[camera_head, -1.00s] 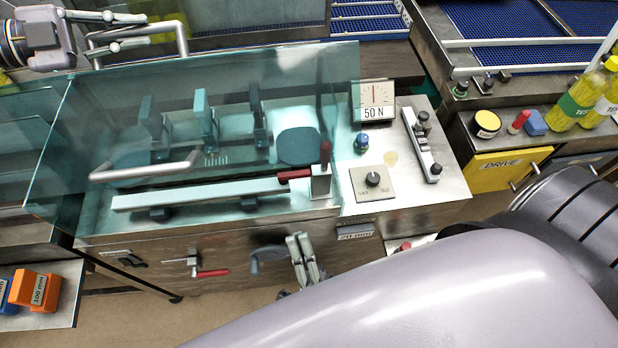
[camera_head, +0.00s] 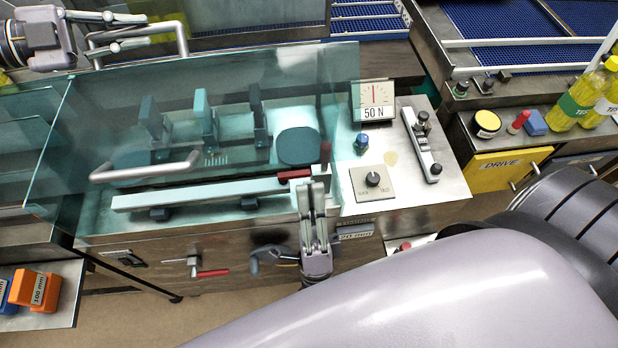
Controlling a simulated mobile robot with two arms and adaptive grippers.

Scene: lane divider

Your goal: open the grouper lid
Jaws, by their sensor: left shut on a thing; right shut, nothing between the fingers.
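The grouper lid (camera_head: 225,85) is a see-through teal cover over the bench with the rollers and blocks. A pale bar handle (camera_head: 145,167) shows at its left front. A second metal bar handle (camera_head: 150,27) stands at its upper edge. My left gripper (camera_head: 128,31) is at the top left, shut on this upper bar; the exact contact is small in view. My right gripper (camera_head: 309,186) is shut and empty, upright at the bench's front right edge. It covers the metal block beside a red-tipped lever (camera_head: 325,152) and a red grip (camera_head: 294,174); I cannot tell if it touches them.
A dial plate marked 50 N (camera_head: 374,101), a blue button (camera_head: 361,144) and a knob plate (camera_head: 372,183) sit right of the lid. A red lever (camera_head: 212,273) is on the front. Yellow bottles (camera_head: 578,98) stand far right. My arm fills the lower right.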

